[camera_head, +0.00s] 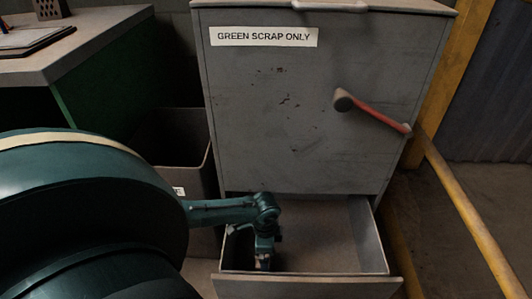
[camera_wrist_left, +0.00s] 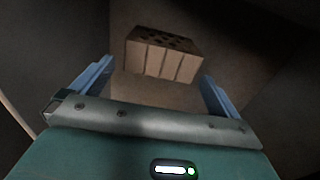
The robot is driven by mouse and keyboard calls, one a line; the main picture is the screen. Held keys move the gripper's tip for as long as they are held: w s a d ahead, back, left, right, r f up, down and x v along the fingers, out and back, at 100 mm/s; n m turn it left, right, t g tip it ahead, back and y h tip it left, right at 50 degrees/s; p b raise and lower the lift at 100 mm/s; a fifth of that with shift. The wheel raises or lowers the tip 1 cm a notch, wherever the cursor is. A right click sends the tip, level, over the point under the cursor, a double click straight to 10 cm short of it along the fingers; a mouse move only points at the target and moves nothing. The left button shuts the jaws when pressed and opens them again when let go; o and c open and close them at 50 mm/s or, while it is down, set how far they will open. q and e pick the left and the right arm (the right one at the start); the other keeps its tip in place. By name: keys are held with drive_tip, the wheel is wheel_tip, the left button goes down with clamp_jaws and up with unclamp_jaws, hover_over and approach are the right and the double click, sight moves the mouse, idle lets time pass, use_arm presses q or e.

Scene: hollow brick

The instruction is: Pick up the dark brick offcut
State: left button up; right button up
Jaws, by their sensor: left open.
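The brick offcut (camera_wrist_left: 162,62) shows in the left wrist view as a brown block with several dark holes on top and grooves down its front face. It lies on the floor of the open drawer (camera_head: 372,248), under the grey cabinet. My left gripper (camera_head: 264,262) reaches down into the drawer's left part. In the left wrist view, its two blue fingers (camera_wrist_left: 157,82) are apart, with the brick beyond and between them. No contact with the brick shows. In the head view I cannot make out the brick; the wrist and gripper cover that spot. My right gripper is not in view.
The grey cabinet (camera_head: 290,120), labelled "GREEN SCRAP ONLY", stands above the drawer and has a red-handled lever (camera_head: 375,112). A dark bin (camera_head: 180,140) stands to its left. A yellow rail (camera_head: 465,215) runs on the right. A bench (camera_head: 85,45) is at upper left.

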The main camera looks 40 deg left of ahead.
use_arm(q)
wheel_tip(320, 180, down, 3)
drive_tip(key=shift+f+b, duration=0.1)
drive_tip(key=shift+b, duration=0.4)
drive_tip(key=shift+f+b, duration=0.4)
drive_tip(key=shift+f, duration=0.1)
wheel_tip(320, 180, down, 3)
drive_tip(key=shift+a+r+b, duration=0.1)
drive_tip(key=shift+r+b, duration=0.1)
drive_tip(key=shift+b, duration=0.85)
drive_tip(key=shift+f+b, duration=0.5)
drive_tip(key=shift+f, duration=0.4)
drive_tip(key=shift+r, duration=0.15)
drive_tip(key=c, duration=1)
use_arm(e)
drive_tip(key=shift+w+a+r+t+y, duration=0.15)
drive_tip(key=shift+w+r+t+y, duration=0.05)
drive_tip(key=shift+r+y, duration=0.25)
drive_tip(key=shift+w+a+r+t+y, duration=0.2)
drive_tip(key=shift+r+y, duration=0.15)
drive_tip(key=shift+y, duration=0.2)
